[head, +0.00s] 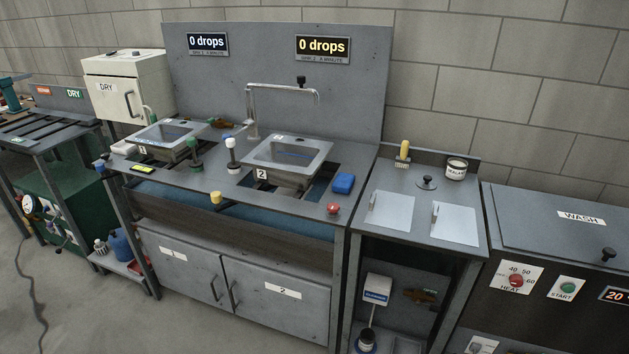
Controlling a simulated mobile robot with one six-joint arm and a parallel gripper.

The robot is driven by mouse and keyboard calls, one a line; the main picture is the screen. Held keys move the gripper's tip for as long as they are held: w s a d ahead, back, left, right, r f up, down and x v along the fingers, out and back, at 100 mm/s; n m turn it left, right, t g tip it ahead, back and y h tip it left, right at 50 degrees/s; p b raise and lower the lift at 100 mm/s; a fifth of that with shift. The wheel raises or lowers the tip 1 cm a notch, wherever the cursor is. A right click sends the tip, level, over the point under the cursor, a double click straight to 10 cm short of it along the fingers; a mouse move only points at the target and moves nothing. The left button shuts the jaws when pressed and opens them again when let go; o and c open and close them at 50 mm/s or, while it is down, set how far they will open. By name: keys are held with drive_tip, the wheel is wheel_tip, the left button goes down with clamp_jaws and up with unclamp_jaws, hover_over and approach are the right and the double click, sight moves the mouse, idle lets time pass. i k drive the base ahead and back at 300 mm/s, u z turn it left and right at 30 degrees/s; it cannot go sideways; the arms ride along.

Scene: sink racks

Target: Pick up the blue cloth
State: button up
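A small blue block-like thing (343,183), which looks like a folded blue cloth, lies on the grey sink bench (200,180) in the head view. It is right of the sink basin marked 2 (290,153), close to the bench's right end. Its top and front side show and nothing covers it. Whether it is cloth or sponge is hard to tell at this size. My gripper is not in view.
A red button (333,209) sits on the front edge just below the blue thing. A tall faucet (283,88) arches behind basin 2. The side table (400,235) holds two pale plates, a brush and a jar (456,168).

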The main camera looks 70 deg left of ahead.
sight(343, 183)
drive_tip(key=u, duration=0.5)
drive_tip(key=k, duration=0.3)
drive_tip(key=u, duration=2.9)
drive_tip(key=k, duration=0.75)
drive_tip(key=z, duration=0.15)
drive_tip(key=i, duration=0.6)
drive_tip(key=z, duration=0.15)
